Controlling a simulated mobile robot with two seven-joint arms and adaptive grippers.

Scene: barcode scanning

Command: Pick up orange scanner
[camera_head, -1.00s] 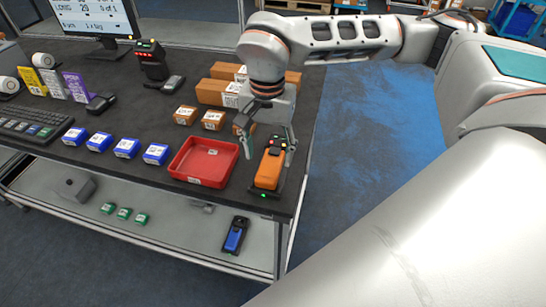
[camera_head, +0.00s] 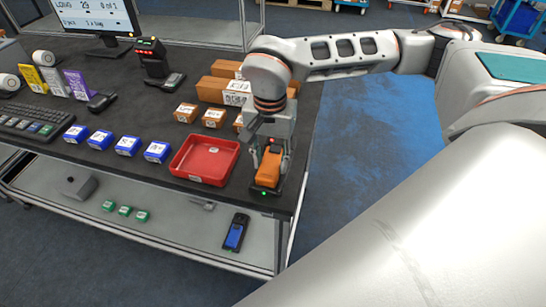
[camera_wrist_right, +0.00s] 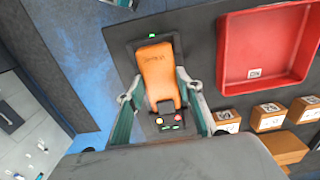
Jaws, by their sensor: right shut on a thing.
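The orange scanner (camera_head: 268,170) sits on its dark cradle (camera_head: 263,191) near the right front corner of the table. It also shows in the right wrist view (camera_wrist_right: 159,73), with its dark end and small coloured buttons toward my gripper. My right gripper (camera_head: 269,165) is over the scanner from above, with one finger on each side, shut on it. In the right wrist view the fingers (camera_wrist_right: 160,97) flank the orange body. The scanner still appears to be in the cradle. My left gripper is not in view.
A red tray (camera_head: 238,163) stands just left of the scanner. Brown boxes (camera_head: 213,117) and larger cartons (camera_head: 214,89) are behind, and blue boxes (camera_head: 127,145) sit to the left. A blue device (camera_head: 236,232) lies on the lower shelf. The table's right edge is close.

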